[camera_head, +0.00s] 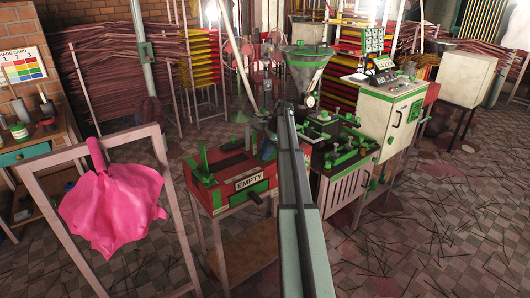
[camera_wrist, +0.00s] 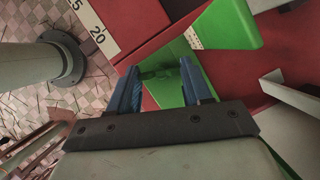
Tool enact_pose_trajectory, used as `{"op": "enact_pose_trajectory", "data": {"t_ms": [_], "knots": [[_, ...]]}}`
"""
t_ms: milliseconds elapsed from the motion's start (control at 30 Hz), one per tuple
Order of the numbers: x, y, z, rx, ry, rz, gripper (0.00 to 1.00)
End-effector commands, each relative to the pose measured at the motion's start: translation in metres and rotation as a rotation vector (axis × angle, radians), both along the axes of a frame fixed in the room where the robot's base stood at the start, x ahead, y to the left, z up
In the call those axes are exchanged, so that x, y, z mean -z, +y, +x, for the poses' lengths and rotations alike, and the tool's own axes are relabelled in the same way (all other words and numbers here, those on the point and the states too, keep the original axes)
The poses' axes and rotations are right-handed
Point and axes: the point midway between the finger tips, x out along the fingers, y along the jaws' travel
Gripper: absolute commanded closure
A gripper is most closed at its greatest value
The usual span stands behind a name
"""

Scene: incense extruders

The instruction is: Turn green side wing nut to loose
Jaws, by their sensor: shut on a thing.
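In the wrist view my gripper (camera_wrist: 160,68) has its two blue fingers on either side of a green part, which I take to be the green side wing nut (camera_wrist: 165,88). The fingers are shut on it, with a visible space between them that the green part spans. The nut's lower part is hidden by the gripper's dark plate. In the head view my arm reaches over the red machine (camera_head: 226,200) with the EMPTY sign, and it hides the fingers and the nut there.
A larger green block (camera_wrist: 228,25) and red panels stand close beyond the fingers. A grey post (camera_wrist: 35,62) and a number scale (camera_wrist: 92,28) are at left. A metal hopper (camera_head: 306,72) and a white cabinet (camera_head: 392,115) stand behind; a pink cloth (camera_head: 112,210) hangs on a frame.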

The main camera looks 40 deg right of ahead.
Motion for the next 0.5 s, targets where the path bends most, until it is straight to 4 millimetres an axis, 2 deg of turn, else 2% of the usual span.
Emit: {"op": "enact_pose_trajectory", "data": {"t_ms": [200,500], "knots": [[-0.0006,-0.0015,0.0030,-0.165,-0.001,0.000,0.82],[-0.0004,-0.0013,0.0031,-0.304,-0.001,-0.001,0.82]]}}
